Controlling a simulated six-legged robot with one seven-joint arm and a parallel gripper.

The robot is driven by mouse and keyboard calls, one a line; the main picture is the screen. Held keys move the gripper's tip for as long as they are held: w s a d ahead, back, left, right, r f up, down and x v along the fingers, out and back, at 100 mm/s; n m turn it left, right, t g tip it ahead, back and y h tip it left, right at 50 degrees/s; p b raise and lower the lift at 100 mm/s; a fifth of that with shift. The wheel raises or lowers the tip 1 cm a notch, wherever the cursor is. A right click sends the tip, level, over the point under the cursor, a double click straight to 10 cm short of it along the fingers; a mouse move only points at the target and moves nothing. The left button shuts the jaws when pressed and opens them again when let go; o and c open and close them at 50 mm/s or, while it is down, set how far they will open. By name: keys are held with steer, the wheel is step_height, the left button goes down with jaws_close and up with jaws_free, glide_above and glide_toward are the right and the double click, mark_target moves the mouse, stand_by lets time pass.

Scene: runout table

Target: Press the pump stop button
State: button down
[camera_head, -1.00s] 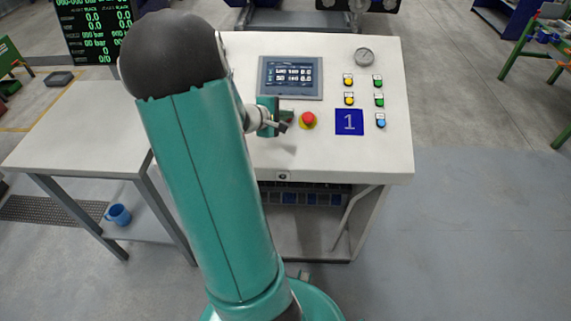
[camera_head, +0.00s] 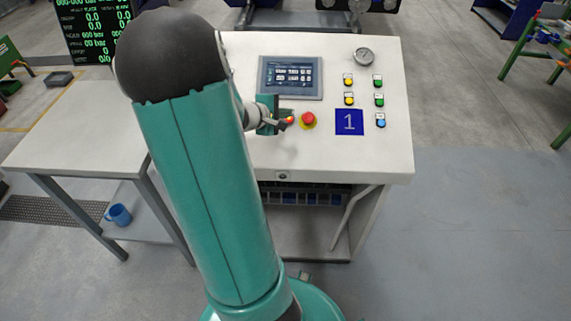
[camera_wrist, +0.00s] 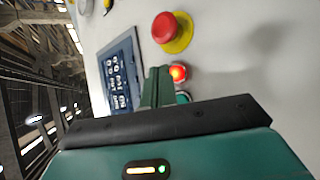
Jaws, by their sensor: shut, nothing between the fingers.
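The sloped control panel (camera_head: 345,155) carries several buttons. A small red button (camera_wrist: 180,72) glows in the wrist view; its orange-red glow also shows beside my gripper in the head view (camera_head: 289,119). No label on it is readable. My gripper (camera_wrist: 157,72) is shut and empty, its fingertips right beside this lit button, overlapping its left edge in the wrist view. I cannot tell whether they touch it. A green-teal round part (camera_wrist: 184,97) is partly hidden below it. A larger red mushroom button on a yellow ring (camera_head: 308,119) stands close to the right, also in the wrist view (camera_wrist: 165,28).
A touchscreen (camera_head: 291,77) lies above the gripper. A side table (camera_head: 80,140) stands left.

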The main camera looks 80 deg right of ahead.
steer(key=shift+r, duration=0.15)
steer(key=shift+s+a+r, duration=0.1)
steer(key=shift+a+r, duration=0.3)
steer(key=shift+r, duration=0.5)
steer(key=shift+s+a+r, duration=0.1)
steer(key=shift+a+r, duration=0.35)
steer(key=shift+r, duration=0.4)
steer(key=shift+s+a+r, duration=0.1)
steer(key=shift+a+r, duration=0.3)
steer(key=shift+r, duration=0.5)
steer(key=shift+w, duration=0.1)
